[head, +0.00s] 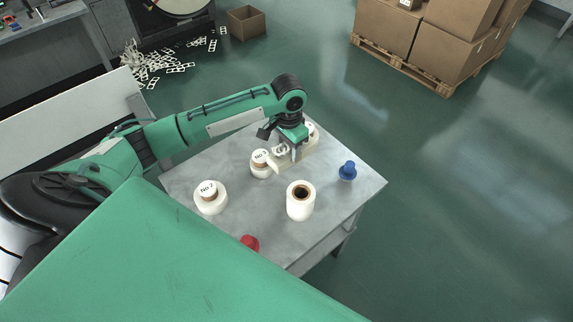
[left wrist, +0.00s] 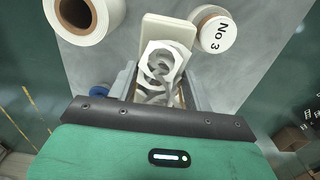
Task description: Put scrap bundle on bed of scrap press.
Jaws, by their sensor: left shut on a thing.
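The scrap bundle (left wrist: 160,68) is a white, folded piece of punched strip with round holes. In the left wrist view it sits between the grey fingers of my left gripper (left wrist: 158,92), which is shut on it. In the head view the left gripper (head: 289,152) points down over the far part of the grey table. I cannot tell whether bundle and block touch. My right gripper is out of view.
The grey table (head: 245,208) also holds the No 3 roll (head: 260,168) close to the gripper, the No 2 roll (head: 209,200), a dark-cored roll (head: 300,205), a blue knobbed piece (head: 347,171) and a red piece (head: 250,243). Loose strips (head: 160,66) litter the floor.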

